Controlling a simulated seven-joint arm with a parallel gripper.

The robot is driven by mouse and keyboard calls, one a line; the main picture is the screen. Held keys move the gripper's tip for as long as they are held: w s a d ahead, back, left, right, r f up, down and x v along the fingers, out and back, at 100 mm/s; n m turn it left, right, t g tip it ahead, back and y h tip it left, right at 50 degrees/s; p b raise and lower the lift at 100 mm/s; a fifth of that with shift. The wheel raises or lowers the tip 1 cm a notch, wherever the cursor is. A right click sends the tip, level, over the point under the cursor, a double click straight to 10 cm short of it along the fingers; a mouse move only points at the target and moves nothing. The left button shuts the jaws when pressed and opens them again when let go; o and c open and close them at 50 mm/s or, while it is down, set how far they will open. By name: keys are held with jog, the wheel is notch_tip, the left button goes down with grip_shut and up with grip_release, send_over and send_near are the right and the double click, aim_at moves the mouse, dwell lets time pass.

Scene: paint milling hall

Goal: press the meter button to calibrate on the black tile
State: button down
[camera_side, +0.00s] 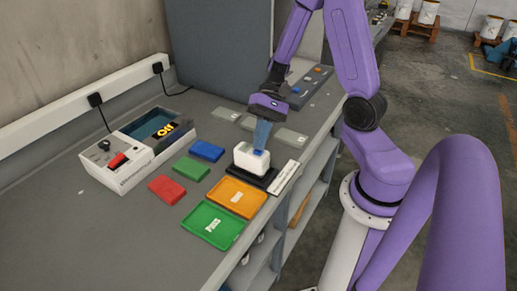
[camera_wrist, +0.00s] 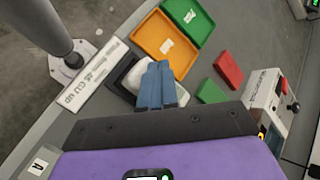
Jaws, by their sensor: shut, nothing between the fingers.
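The white meter (camera_side: 248,160) sits on the black tile (camera_side: 262,182) near the bench's front edge. A blue patch, which looks like its button (camera_side: 258,152), shows on top. My gripper (camera_side: 261,147) points down with its blue fingers together and empty, their tips at the top of the meter by the blue patch. I cannot tell whether they touch or press it. In the wrist view my fingertips (camera_wrist: 160,65) cover much of the meter (camera_wrist: 134,80), and the button is hidden.
An orange tray (camera_side: 223,190) and a green tray (camera_side: 203,232) lie in front. Red (camera_side: 167,189), green (camera_side: 191,168) and blue (camera_side: 206,150) plates lie left. A control box (camera_side: 117,165) with a lit display stands far left. A white label strip (camera_side: 284,177) lies right of the tile.

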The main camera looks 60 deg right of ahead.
dwell(0.6)
jog(key=shift+r, duration=0.8)
jog(key=shift+r, duration=2.5)
jog(key=s+a+n+t+h, duration=0.1)
jog(key=s+a+n+h, duration=0.2)
jog(key=s+n, duration=0.4)
jog(key=s+a+n+t+h, duration=0.1)
jog(key=s+a+n+h, duration=0.2)
jog(key=n, duration=0.9)
jog(key=s+h, duration=0.2)
jog(key=s, duration=0.2)
jog(key=shift+s+a+h, duration=0.15)
jog(key=shift+s+h, duration=0.05)
jog(key=shift+h, duration=0.1)
